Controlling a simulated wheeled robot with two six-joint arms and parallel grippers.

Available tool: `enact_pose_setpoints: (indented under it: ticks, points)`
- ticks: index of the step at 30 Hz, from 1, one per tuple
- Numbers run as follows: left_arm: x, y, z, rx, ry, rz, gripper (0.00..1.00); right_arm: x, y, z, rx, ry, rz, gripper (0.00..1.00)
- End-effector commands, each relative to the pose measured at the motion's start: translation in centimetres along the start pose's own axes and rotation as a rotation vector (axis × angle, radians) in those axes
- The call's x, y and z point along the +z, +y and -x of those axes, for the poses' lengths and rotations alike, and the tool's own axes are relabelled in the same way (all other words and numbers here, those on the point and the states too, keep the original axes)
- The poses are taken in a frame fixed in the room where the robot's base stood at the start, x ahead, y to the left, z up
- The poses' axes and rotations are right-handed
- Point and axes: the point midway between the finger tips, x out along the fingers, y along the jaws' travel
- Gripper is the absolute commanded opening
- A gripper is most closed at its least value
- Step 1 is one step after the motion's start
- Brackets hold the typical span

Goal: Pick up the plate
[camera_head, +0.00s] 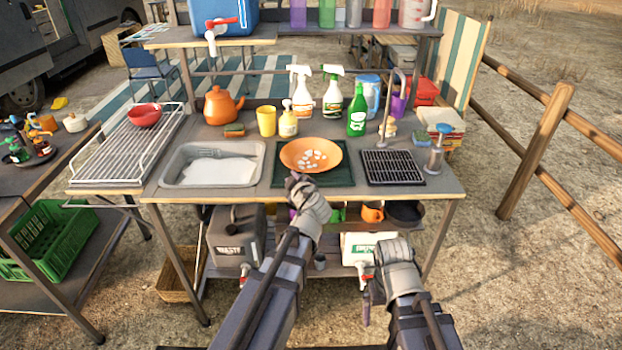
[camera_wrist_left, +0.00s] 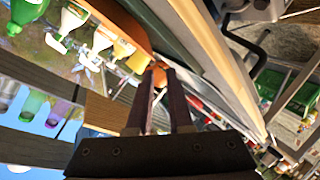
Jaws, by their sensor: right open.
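The orange plate (camera_head: 311,154) with several white spots on it lies on a dark green mat (camera_head: 342,176) in the middle of the counter. My left gripper (camera_head: 295,180) is at its near edge, and its fingertips are mostly hidden behind the wrist in the head view. In the left wrist view the fingers of my left gripper (camera_wrist_left: 159,73) are a narrow gap apart, with the orange rim of the plate (camera_wrist_left: 128,32) at their tips; whether they clamp it I cannot tell. My right gripper (camera_head: 367,302) is open and empty, below the counter's front edge.
A metal basin (camera_head: 171,173) is left of the mat, a black drain grid (camera_head: 392,167) and a tap (camera_head: 388,112) right. Behind are a yellow cup (camera_head: 266,121), spray bottles and a green bottle (camera_head: 357,112). A wire rack (camera_head: 98,165) holds a red bowl (camera_head: 145,115).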

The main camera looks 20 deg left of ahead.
Motion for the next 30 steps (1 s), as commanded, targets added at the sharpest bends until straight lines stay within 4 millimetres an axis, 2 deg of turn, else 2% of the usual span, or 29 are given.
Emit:
enact_pose_setpoints:
  ticks: [1,5,14,21,26,30]
  points:
    - [0.5,-0.5,-1.1,0.032,0.014,0.046,0.19,-0.1,-0.2,-1.7,0.000,0.000,0.000,1.00]
    - [0.3,0.0,-2.0,0.092,0.028,0.129,0.19,-0.2,-0.3,-2.7,0.000,0.000,0.000,1.00]
    - [0.0,0.4,-2.6,0.118,0.031,0.168,0.19,-0.2,-0.3,-2.9,0.000,0.000,0.000,1.00]
    - [0.0,0.7,-4.9,0.116,0.030,0.167,0.19,-0.2,-0.3,-3.4,0.000,0.000,0.000,1.00]
    - [-0.1,0.7,-5.0,0.116,0.030,0.167,0.19,-0.2,-0.3,-3.4,0.000,0.000,0.000,1.00]
    - [-0.1,0.8,-6.3,0.116,0.031,0.167,0.19,-0.2,-0.4,-3.8,0.000,0.000,0.000,1.00]
